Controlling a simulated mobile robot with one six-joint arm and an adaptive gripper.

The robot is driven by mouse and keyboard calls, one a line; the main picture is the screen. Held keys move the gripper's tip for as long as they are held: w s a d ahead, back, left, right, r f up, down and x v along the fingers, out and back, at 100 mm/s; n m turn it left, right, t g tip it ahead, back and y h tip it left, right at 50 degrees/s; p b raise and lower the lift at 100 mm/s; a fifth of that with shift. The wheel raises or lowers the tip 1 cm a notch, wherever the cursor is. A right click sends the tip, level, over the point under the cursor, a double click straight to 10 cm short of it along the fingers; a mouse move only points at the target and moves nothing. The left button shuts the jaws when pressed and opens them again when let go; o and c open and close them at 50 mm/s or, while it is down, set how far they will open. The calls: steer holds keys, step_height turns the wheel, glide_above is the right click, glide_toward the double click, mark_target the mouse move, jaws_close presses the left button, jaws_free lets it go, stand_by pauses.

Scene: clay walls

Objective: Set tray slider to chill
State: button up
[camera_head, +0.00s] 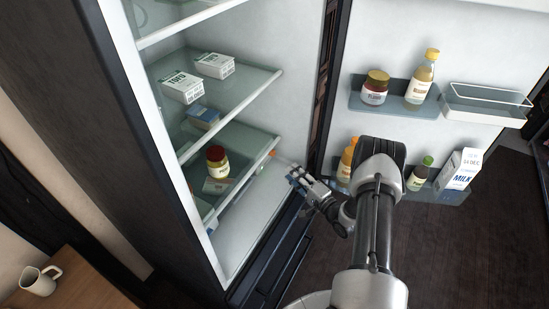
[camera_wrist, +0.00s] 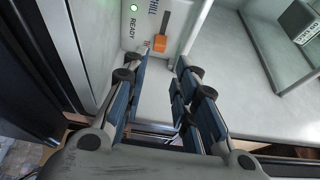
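The tray slider (camera_wrist: 160,43) is an orange knob in a dark slot on a pale panel. In the wrist view it sits at the near end of the slot, which runs up and away from it. A label ending in "HILL" (camera_wrist: 152,14) is beside the slot's far part; another label near the knob is mostly hidden. My gripper (camera_wrist: 160,72) is open and empty, its blue-padded fingers apart, with the knob just beyond and between the tips. In the head view my gripper (camera_head: 296,174) is at the fridge's open front, below a small orange spot (camera_head: 273,153).
A green light (camera_wrist: 133,8) and "READY" are on the panel. Glass shelves (camera_head: 235,145) hold cartons and a jar (camera_head: 216,160). The open door (camera_head: 395,40) on the right carries bottles and a milk carton (camera_head: 461,169). A mug (camera_head: 40,281) stands at lower left.

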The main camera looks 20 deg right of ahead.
mark_target(274, 155)
steer(key=b+x, duration=0.2)
steer(key=x, duration=0.9)
steer(key=shift+w+b, duration=0.25)
steer(key=shift+b, duration=0.1)
steer(key=shift+c, duration=0.2)
jaws_close()
